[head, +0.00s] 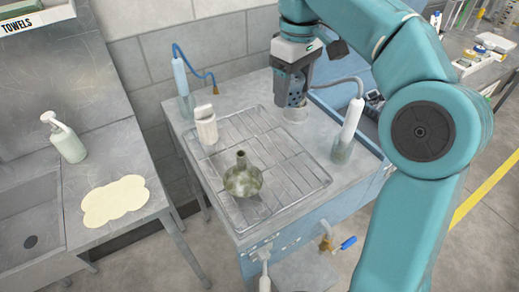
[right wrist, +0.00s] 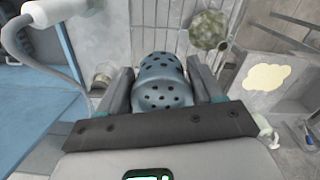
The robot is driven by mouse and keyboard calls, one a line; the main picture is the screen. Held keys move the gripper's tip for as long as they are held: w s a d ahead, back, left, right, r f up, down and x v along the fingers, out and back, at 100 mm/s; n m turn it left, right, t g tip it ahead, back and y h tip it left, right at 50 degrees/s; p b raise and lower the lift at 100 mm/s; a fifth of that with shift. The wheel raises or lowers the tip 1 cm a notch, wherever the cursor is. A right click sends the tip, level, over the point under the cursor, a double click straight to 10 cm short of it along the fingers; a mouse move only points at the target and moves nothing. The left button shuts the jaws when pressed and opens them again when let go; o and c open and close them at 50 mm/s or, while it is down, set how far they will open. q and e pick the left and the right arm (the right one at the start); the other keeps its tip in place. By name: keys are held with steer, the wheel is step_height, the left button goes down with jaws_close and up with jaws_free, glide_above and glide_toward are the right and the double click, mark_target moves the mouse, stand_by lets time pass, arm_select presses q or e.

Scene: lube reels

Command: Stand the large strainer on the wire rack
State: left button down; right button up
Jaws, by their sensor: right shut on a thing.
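The large strainer (head: 297,98) is a blue-grey cylinder with dark round holes. My right gripper (head: 289,96) is shut on it, above the back right of the bench, right of the wire rack. In the right wrist view the strainer (right wrist: 163,82) sits between the two fingers, its holed end facing away from the palm. The wire rack (head: 290,178) lies flat on the bench; part of its bars (right wrist: 150,38) shows beyond the strainer. My left gripper is not in view.
A white-and-clear bottle with a hose (head: 349,135) is right of the rack, another (head: 182,85) behind. The rack's right half looks clear.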

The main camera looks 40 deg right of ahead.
step_height(320, 180, down, 18)
steer(key=b, duration=0.3)
steer(key=shift+f+b, duration=0.1)
steer(key=shift+b, duration=0.25)
steer(key=shift+a+f, duration=0.1)
steer(key=shift+f, duration=0.3)
steer(key=shift+w+f, duration=0.15)
steer(key=shift+f, duration=0.15)
steer(key=o, duration=1.2)
